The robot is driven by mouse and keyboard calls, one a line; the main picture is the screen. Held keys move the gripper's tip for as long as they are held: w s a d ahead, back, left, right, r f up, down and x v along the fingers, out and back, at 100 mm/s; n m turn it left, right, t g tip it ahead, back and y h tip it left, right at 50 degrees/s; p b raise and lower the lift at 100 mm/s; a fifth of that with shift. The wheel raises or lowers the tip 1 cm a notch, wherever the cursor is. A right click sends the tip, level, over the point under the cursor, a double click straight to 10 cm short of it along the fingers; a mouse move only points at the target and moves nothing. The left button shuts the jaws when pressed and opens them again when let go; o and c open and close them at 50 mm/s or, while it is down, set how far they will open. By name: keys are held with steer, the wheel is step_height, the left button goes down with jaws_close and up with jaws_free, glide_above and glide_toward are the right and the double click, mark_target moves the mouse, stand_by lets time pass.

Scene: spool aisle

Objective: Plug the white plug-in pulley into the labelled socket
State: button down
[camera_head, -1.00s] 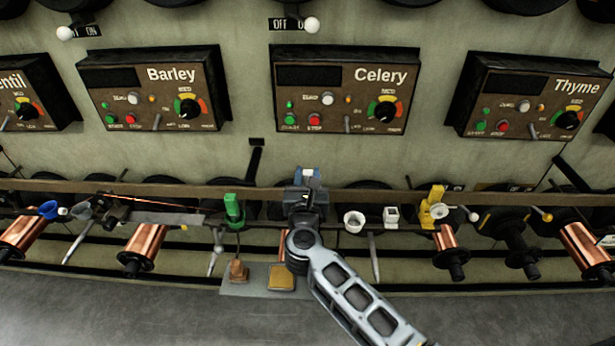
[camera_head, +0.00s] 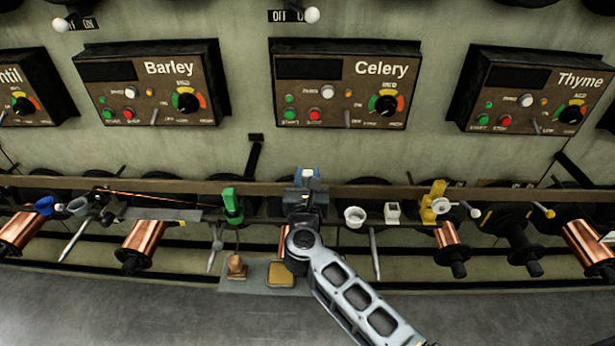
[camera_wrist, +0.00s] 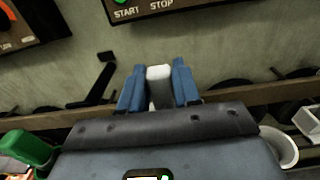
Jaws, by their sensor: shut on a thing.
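My gripper (camera_head: 308,176) is in front of the rail below the Celery panel. In the wrist view its two blue fingers (camera_wrist: 157,84) are shut on a white-topped block with a grey side, which looks like the white plug-in pulley (camera_wrist: 159,73). The block stands up between the fingertips, and its lower part is hidden by the gripper body. In the head view it is too small to make out clearly. I cannot make out the labelled socket; the rail right behind my gripper is partly hidden.
A green fitting (camera_head: 232,205) is left of my gripper; a white cup (camera_head: 355,216), a white square piece (camera_head: 392,212) and a yellow fitting (camera_head: 434,203) are to its right. The brown rail (camera_head: 400,191) runs behind. Copper spools (camera_head: 143,247) hang below. The Celery panel (camera_head: 340,85) is above.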

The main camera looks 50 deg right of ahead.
steer(key=shift+f+b, duration=0.95)
steer(key=shift+f, duration=0.2)
steer(key=c, duration=0.7)
jaws_free()
steer(key=shift+v, duration=3.9)
steer(key=shift+a, duration=0.1)
